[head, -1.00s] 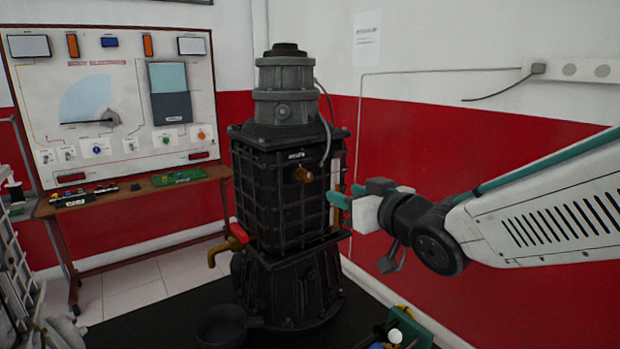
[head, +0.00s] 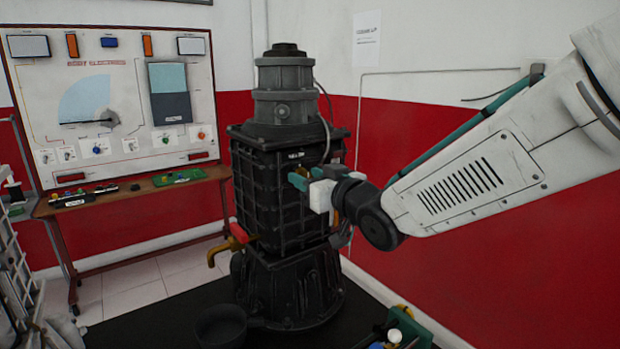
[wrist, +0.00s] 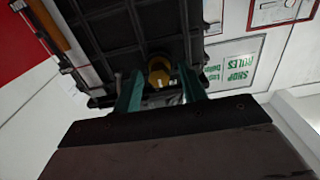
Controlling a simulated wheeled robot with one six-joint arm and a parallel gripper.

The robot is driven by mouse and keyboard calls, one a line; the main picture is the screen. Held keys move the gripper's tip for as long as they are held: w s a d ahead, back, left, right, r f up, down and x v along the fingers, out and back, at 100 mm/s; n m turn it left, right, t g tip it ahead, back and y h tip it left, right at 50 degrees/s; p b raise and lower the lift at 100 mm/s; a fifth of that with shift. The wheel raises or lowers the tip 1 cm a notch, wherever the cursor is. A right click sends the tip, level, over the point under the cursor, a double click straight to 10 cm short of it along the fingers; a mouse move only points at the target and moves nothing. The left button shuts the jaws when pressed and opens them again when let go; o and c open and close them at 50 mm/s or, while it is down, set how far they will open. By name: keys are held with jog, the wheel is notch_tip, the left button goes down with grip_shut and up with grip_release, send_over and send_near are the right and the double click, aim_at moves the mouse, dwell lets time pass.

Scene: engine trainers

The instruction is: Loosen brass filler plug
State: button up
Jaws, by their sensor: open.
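The brass filler plug (wrist: 159,72) sticks out of the ribbed face of the black engine block (head: 270,190). In the wrist view it shows between and just beyond the tips of my gripper's two green fingers (wrist: 158,88). In the head view my gripper (head: 298,178) is at the upper front of the block and covers most of the plug. The fingers are apart, one on each side of the plug's line. I cannot tell whether they touch it.
A brass tap with a red handle (head: 238,236) juts from the block's lower left. A black pan (head: 221,328) stands on the dark mat below. A bench with a display board (head: 110,90) is at the left. A red and white wall is behind my arm.

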grip_shut()
jog(key=shift+n, duration=0.3)
jog(key=n, duration=0.3)
jog(key=shift+n, duration=0.4)
jog(key=n, duration=0.4)
jog(key=shift+a, duration=0.1)
jog(key=shift+s+f+n, duration=0.1)
jog(key=shift+f+n, duration=0.05)
jog(key=shift+n, duration=4.65)
